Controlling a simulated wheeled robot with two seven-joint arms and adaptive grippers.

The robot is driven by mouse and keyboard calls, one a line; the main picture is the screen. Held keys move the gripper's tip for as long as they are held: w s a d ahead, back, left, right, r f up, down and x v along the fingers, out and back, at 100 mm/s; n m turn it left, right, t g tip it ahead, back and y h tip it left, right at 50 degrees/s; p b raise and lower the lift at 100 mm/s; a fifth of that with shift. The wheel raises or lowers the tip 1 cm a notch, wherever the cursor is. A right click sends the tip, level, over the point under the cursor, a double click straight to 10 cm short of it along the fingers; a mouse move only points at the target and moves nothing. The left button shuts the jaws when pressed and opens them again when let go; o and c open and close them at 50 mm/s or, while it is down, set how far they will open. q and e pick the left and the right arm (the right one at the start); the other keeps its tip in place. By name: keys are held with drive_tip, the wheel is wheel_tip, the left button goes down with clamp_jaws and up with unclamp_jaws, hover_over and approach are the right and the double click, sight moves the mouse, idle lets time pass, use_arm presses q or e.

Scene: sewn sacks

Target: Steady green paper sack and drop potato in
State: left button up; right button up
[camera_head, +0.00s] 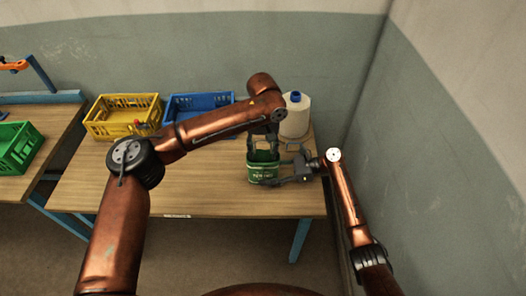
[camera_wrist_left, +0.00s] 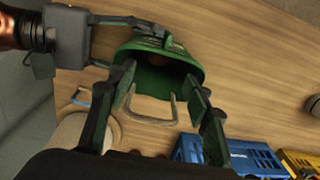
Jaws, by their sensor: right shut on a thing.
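The green paper sack (camera_head: 263,172) stands upright on the wooden table, with pale lettering on its front. In the left wrist view its open mouth (camera_wrist_left: 158,78) faces the camera. My right gripper (camera_head: 279,170) reaches in from the right and is shut on the sack's side; it also shows in the left wrist view (camera_wrist_left: 120,43). My left gripper (camera_head: 263,141) points down above the mouth. Its fingers (camera_wrist_left: 158,92) are spread apart with nothing seen between them. I cannot make out a potato; the sack's inside is dark. A grey loop (camera_wrist_left: 150,120) sits beside the mouth.
A white jug with a blue cap (camera_head: 295,117) stands close behind the sack. A yellow crate (camera_head: 108,131) and a blue crate (camera_head: 190,98) stand at the back left. A green crate (camera_head: 16,158) is on another table. The table's front left is clear; a wall is at right.

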use_arm(q)
drive_tip(key=shift+o, duration=1.1)
wheel_tip(320, 180, up, 12)
use_arm(e)
drive_tip(key=o, duration=0.8)
